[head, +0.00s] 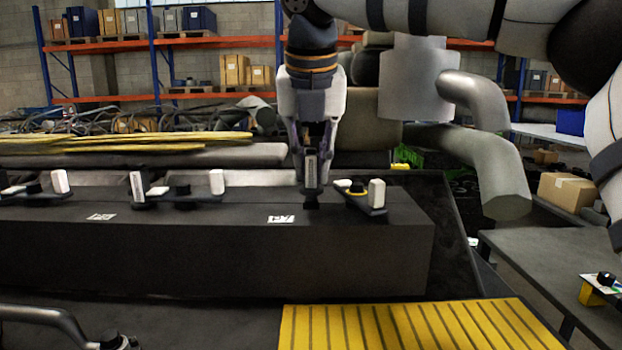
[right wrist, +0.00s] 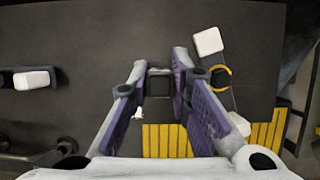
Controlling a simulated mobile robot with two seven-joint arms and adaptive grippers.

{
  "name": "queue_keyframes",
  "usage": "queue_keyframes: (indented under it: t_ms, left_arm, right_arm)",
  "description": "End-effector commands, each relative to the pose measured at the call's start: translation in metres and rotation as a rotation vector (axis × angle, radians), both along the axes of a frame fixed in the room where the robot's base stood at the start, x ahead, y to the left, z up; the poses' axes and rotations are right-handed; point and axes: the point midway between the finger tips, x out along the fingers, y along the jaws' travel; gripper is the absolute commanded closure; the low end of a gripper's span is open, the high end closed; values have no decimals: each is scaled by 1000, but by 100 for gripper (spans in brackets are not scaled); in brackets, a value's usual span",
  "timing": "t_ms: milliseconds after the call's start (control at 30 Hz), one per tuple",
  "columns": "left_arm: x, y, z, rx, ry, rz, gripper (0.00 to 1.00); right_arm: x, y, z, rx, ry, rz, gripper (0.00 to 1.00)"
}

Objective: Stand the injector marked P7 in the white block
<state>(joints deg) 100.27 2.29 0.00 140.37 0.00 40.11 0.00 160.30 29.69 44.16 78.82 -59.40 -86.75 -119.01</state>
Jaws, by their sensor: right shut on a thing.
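My right gripper (head: 313,180) points straight down over the top of the long dark engine block (head: 215,257). It is shut on a dark, square-topped part, taken to be the injector (head: 311,198), whose lower end meets the block top. In the right wrist view, the injector (right wrist: 159,85) shows between the two fingers of the gripper (right wrist: 160,78). I cannot read a P7 mark on it. A small white label (head: 281,219) lies on the block in front of it, too blurred to read surely. I cannot make out the white block. My left gripper is not in view.
A clamp with a white end and yellow ring (head: 357,190) stands close right of the gripper. More white-ended parts (head: 137,186) line the block top to the left. A yellow ribbed mat (head: 410,326) lies in front. A grey table (head: 560,265) stands at right.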

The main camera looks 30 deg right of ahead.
Motion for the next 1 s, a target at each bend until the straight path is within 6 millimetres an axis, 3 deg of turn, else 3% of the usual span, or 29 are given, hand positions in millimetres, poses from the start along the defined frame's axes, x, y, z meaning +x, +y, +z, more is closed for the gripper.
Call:
queue_keyframes:
  t_ms: [300, 600, 1000]
  left_arm:
    - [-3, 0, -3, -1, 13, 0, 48]
    - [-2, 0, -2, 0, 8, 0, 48]
    - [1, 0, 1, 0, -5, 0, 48]
  right_arm:
    - [1, 0, 58, 0, -5, -1, 100]
    - [-1, 0, 86, 0, -5, 0, 100]
    - [0, 0, 106, 0, -3, -1, 100]
